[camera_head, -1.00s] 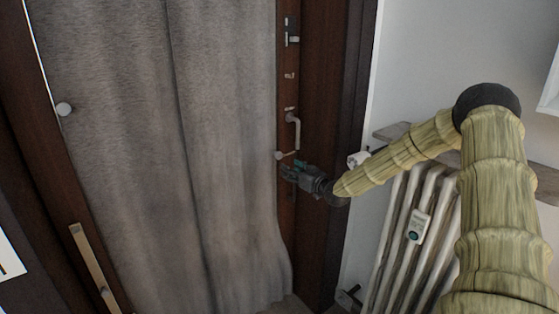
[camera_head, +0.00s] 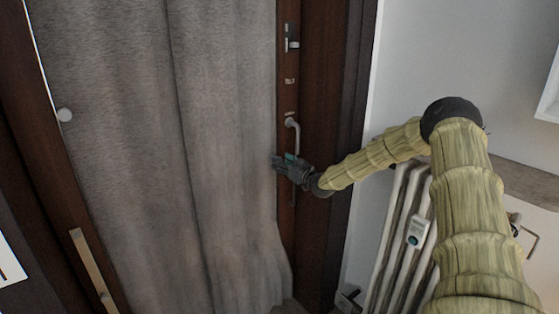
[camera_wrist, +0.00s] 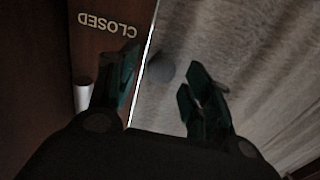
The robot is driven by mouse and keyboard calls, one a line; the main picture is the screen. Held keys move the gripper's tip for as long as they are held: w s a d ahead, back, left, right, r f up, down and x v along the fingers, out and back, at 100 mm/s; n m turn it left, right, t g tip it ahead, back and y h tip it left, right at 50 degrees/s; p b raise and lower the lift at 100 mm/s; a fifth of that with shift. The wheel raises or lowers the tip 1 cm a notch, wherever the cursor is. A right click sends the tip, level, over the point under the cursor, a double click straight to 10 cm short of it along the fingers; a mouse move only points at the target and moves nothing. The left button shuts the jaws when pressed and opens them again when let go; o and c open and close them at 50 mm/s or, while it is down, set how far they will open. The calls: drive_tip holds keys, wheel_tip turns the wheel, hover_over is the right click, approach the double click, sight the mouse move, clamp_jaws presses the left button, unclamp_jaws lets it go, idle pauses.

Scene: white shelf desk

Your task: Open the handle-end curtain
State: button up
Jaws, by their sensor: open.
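The grey curtain (camera_head: 215,130) hangs across the dark wooden door. Its right edge lies beside the metal door handle (camera_head: 297,130). My gripper (camera_head: 277,163) is at this right edge, just below the top of the handle. In the wrist view the curtain (camera_wrist: 255,60) fills the right side, with a pale line along its edge. In the head view my gripper hides this knob.
A white radiator (camera_head: 390,235) stands right of the door frame, below a wooden shelf (camera_head: 505,180). The wrist view shows "CLOSED" lettering (camera_wrist: 108,24) on the wood.

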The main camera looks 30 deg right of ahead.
drive_tip(key=shift+w+a, duration=0.1)
drive_tip(key=shift+w, duration=1.3)
clamp_jaws()
